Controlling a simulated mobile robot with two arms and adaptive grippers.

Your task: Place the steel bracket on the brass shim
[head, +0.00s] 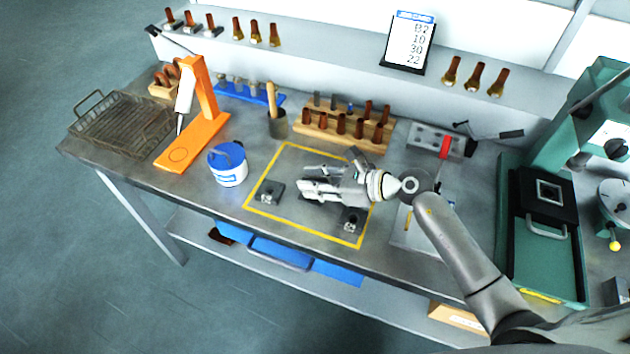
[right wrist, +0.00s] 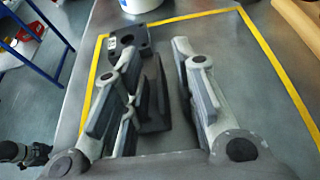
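My right gripper (head: 304,179) reaches in from the right, low over the yellow-taped area. In the right wrist view its fingers (right wrist: 155,48) stand apart. A dark angled metal piece (right wrist: 152,110), which looks like the steel bracket, lies between them, nearer the left finger and with a gap to the right one. In the head view the gripper mostly covers this spot. A dark block with a hole (right wrist: 128,41) lies just beyond the left fingertip; it also shows in the head view (head: 269,193). I cannot make out a brass-coloured shim.
Another dark block (head: 350,222) lies at the front right of the yellow tape outline (head: 300,233). A blue and white tub (head: 228,165) stands to the left. A wooden rack (head: 343,128) with copper-coloured pieces is behind. Bare table shows inside the tape.

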